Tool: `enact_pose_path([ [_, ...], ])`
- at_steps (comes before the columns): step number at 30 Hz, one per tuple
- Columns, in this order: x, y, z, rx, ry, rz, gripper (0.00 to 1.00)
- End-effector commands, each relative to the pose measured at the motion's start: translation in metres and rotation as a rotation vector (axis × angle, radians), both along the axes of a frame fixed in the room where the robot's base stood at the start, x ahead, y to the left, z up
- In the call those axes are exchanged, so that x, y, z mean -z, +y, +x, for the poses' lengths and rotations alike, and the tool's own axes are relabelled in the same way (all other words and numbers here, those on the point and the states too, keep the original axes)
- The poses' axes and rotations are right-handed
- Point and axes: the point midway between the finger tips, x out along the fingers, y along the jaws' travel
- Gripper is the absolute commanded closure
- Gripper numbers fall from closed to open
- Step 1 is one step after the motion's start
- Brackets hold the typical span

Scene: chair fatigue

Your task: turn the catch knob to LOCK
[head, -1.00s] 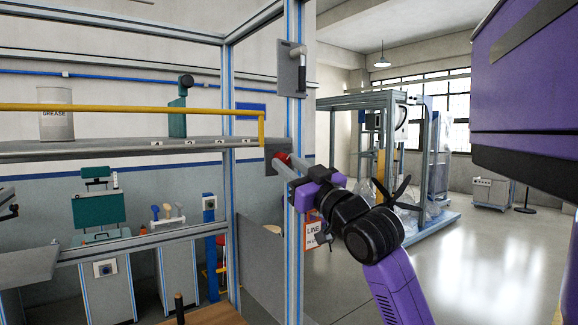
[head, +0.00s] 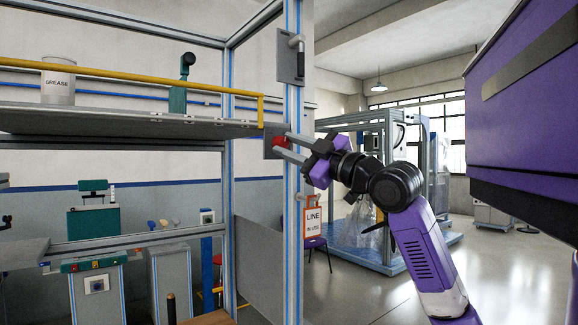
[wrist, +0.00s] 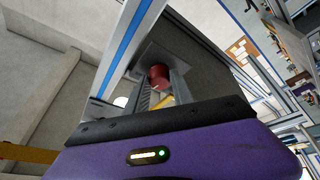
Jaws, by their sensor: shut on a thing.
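The red catch knob (head: 280,142) sits on a grey plate (head: 268,147) on the aluminium post, at the right end of the shelf. My gripper (head: 284,142) reaches it from the right and its two fingers are shut on the knob. In the wrist view the red knob (wrist: 158,75) shows between the fingers (wrist: 161,92), in front of the dark plate. The fingers hide part of it, and no LOCK mark can be read.
The aluminium post (head: 291,200) stands right beside my fingers. A yellow rail (head: 130,82) runs along the shelf (head: 120,123), which bears a grease tin (head: 58,82). Above is a grey latch plate (head: 291,62). Open floor (head: 350,285) lies to the right.

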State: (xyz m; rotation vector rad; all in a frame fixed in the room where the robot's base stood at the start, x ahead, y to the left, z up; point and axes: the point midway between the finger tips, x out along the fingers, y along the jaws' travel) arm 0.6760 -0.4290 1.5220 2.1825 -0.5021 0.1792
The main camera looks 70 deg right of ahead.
Motion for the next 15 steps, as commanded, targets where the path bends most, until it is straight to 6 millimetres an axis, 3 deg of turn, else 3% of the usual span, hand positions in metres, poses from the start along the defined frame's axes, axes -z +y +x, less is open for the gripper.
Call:
enact_pose_path([
  [15,-0.0032,-0.0025,-0.0014,0.000,0.257,-0.418,1.00],
])
